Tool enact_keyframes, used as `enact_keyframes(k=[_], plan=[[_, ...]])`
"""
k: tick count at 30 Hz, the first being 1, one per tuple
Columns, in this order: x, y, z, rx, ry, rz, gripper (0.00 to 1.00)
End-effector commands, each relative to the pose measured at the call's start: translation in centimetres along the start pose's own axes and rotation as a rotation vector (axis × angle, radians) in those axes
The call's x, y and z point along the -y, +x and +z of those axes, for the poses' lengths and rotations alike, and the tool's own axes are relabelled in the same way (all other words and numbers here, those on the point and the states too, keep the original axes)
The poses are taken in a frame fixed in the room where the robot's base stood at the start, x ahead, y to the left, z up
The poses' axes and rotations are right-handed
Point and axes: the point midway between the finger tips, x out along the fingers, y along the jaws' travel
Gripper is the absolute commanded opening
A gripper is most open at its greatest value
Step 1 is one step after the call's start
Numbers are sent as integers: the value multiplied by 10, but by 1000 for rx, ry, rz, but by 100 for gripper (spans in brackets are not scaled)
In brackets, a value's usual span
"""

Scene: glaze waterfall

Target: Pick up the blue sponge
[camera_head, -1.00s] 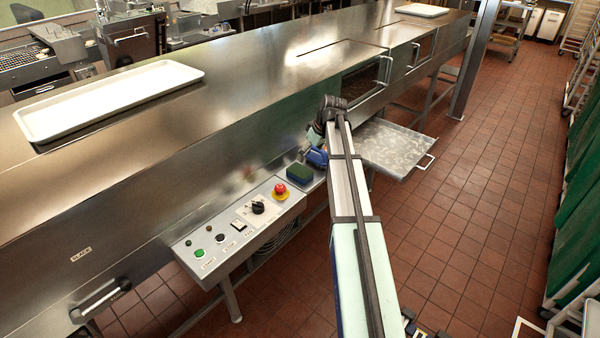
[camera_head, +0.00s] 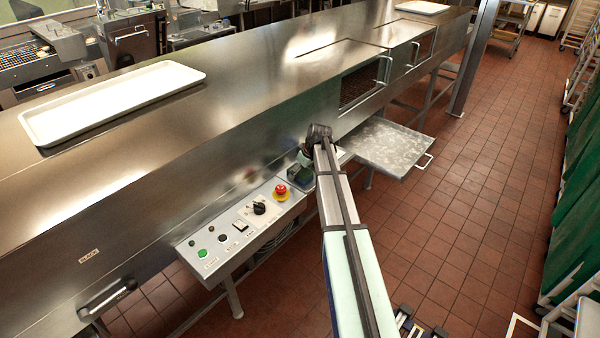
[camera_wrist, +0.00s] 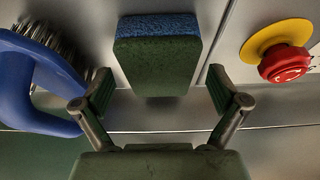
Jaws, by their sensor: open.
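The blue sponge (camera_wrist: 157,26) shows in the wrist view as a block with a blue layer at its far edge and a dark green face. It lies on a steel surface at the top middle. My gripper (camera_wrist: 163,90) is open, with one finger on each side below the sponge in the picture. The sponge looks to be outside the grip, ahead of the fingers. In the head view the dark sponge (camera_head: 301,176) is partly hidden by the end of my arm, beside the control panel.
A blue-handled wire brush (camera_wrist: 38,75) lies left of the sponge. A red emergency button (camera_wrist: 285,64) on a yellow base is to the right. The control panel (camera_head: 222,240) adjoins the long steel machine. A metal tray (camera_head: 385,146) sticks out to the right.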

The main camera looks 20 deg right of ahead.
Motion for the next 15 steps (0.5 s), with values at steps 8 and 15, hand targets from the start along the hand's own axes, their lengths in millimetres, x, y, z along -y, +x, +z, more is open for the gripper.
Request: enact_keyframes(k=[8, 15], plan=[[0, 7, 0, -1, 0, 1, 97], [0, 8, 0, -1, 0, 1, 97]])
